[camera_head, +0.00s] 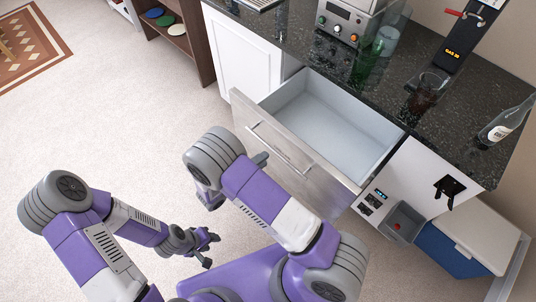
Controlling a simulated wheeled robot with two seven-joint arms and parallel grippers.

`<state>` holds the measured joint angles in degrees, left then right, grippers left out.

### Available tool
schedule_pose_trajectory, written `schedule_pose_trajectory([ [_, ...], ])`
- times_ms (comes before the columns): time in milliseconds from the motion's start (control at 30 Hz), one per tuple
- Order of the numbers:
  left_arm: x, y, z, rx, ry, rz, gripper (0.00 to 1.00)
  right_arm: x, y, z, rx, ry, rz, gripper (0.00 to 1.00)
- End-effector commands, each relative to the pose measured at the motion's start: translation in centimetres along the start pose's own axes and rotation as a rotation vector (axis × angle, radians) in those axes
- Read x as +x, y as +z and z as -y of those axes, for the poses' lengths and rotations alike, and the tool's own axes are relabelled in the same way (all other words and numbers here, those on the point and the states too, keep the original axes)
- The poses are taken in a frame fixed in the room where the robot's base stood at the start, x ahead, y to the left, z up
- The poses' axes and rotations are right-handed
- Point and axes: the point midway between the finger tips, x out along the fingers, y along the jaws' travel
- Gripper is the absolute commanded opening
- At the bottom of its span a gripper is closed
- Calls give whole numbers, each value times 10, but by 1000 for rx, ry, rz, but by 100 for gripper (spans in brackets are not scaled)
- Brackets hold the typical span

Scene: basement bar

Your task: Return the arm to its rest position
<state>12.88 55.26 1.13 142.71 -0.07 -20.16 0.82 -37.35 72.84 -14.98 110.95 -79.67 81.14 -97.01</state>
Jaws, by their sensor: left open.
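My left arm comes in from the left and bends at the elbow. Its gripper (208,248) is open and empty above the carpet, left of the drawer front and apart from it. My right arm rises from the bottom, with its elbow in front of the cabinets. Its forearm is mostly hidden behind the upper arm. A small dark grey part, which looks like a tip of my right gripper (261,159), shows beside the arm near the drawer handle (279,149). I cannot tell whether it touches the handle. The drawer (335,122) is pulled out and looks empty.
The dark counter (400,70) holds a coffee machine (346,20), a green glass (368,62), a dark drink (426,92) and a bottle (506,121). A blue and white cooler (470,240) stands at the right. A shelf (190,38) stands at the upper left.

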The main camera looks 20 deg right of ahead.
Motion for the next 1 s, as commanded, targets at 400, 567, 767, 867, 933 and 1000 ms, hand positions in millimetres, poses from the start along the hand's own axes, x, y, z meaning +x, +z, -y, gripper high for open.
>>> schedule_pose_trajectory([
  [400, -1, 0, 0, 0, 0, 0, 43, -6, 0, 0, -1, 0, 0, 35],
  [567, -1, 0, 0, 0, 0, 0, 43, -6, 0, 0, 0, 0, 0, 35],
  [767, -1, 0, 0, 0, 0, 0, 43, 3, -21, -16, 58, 83, -84, 35],
  [867, -1, 0, 0, 0, 0, 0, 43, 11, -63, -46, 200, 234, -270, 35],
  [933, -1, 0, 0, 0, 0, 0, 43, 6, -101, -74, 359, 354, -472, 35],
  [1000, -2, 0, -1, 0, 0, 0, 43, -9, -136, -100, 550, 448, -709, 35],
])
